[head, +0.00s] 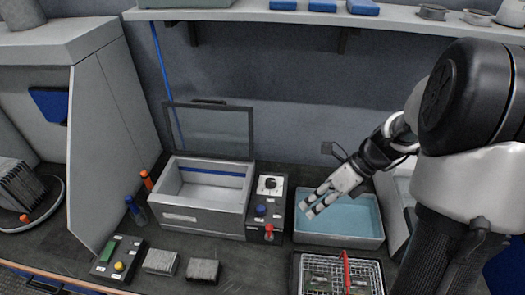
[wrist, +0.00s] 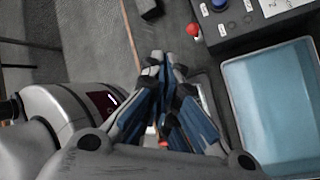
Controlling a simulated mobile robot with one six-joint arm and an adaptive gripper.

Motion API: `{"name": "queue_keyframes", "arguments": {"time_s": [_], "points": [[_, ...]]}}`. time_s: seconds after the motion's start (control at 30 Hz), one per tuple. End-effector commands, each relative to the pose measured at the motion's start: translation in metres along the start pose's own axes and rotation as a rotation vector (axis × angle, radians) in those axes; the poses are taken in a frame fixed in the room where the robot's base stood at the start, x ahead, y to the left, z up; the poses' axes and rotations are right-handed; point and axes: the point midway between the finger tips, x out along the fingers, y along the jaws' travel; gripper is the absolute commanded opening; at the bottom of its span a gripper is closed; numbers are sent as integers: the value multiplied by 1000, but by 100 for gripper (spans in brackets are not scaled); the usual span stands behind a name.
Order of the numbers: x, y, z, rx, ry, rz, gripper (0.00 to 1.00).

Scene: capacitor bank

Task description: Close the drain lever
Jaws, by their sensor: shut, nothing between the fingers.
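A small red-tipped lever (head: 269,230), which I take to be the drain lever, stands at the front of the dark control box (head: 278,195). Its red end also shows in the wrist view (wrist: 193,30), beside the box (wrist: 240,25). Whether the lever is open or closed cannot be told. My gripper (head: 312,206) is to the right of the box, above the left part of the water tray in the head view. It is shut and empty, apart from the lever. In the wrist view its fingertips (wrist: 168,62) are together, below the lever in the picture.
A blue water tray (head: 340,239) lies right of the box. A wire basket with a red handle (head: 346,268) stands in front of it. An open-lidded grey tank (head: 205,222) stands left of the box. Grey blocks (head: 160,262) and a button box (head: 117,258) lie front left.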

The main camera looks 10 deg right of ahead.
Motion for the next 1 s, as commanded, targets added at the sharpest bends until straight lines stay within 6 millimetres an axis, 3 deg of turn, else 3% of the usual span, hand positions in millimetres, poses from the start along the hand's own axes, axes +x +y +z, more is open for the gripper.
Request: {"name": "queue_keyframes", "arguments": {"time_s": [0.03,0.13,0.33,0.8,1.0], "points": [[4,-17,-4,167,-37,42,0],[12,-43,-10,446,-97,112,0],[25,-73,-20,770,-158,204,0],[29,-78,-22,832,-168,223,0],[52,-76,-18,830,-165,224,0]]}}
